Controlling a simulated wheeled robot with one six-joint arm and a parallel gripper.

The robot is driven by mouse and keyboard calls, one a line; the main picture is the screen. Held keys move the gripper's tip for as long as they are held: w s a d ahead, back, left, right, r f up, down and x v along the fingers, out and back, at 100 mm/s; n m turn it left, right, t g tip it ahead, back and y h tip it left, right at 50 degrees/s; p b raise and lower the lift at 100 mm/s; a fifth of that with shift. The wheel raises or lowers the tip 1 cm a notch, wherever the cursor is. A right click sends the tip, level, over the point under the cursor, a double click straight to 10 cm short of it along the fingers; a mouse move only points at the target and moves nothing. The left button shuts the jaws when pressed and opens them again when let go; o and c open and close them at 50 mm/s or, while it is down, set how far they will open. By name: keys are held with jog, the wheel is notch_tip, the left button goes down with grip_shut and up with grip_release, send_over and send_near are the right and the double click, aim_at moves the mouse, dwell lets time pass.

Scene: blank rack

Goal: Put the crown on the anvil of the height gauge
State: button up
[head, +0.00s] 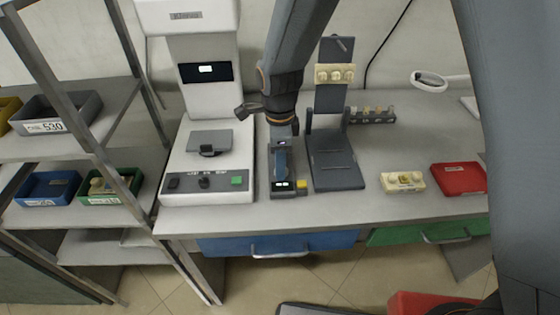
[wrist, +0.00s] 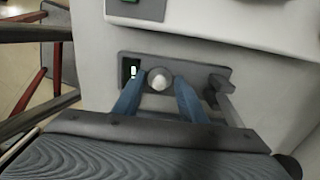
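The height gauge (head: 283,187) is a narrow dark instrument with a lit display, standing on the bench right of the white machine. In the wrist view, its dark base (wrist: 205,73) lies below my fingers. The small whitish crown (wrist: 158,80) is over the base, beside the display, where the anvil would be; the anvil itself is hidden under it. My gripper (wrist: 157,82) has its two blue fingers on either side of the crown, with a visible gap on each side. It looks open. In the head view, my arm comes down over the gauge and the crown cannot be made out.
The white machine (head: 215,100) stands close on the left. The gauge's upright (wrist: 228,97) is close right of my fingers in the wrist view. A dark stand (head: 335,165) is close on the right. A cream dental model (head: 403,181) and red tray (head: 460,179) lie farther right.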

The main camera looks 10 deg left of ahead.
notch_tip(320, 180, up, 12)
jog(key=b, duration=0.2)
jog(key=shift+r, duration=0.2)
dwell(0.3)
jog(key=s+d+f+n, duration=0.1)
jog(key=s+d+n, duration=0.2)
jog(key=d, duration=0.6)
jog(key=s+d+f+n, duration=0.2)
jog(key=s+d+n, duration=0.1)
jog(key=d+n, duration=0.4)
jog(key=s+d+f+n, duration=0.2)
jog(key=d+n, duration=0.3)
jog(key=d, duration=0.7)
jog(key=shift+s+d+f+t, duration=0.15)
jog(key=shift+s+d+t, duration=0.2)
jog(key=shift+s, duration=0.25)
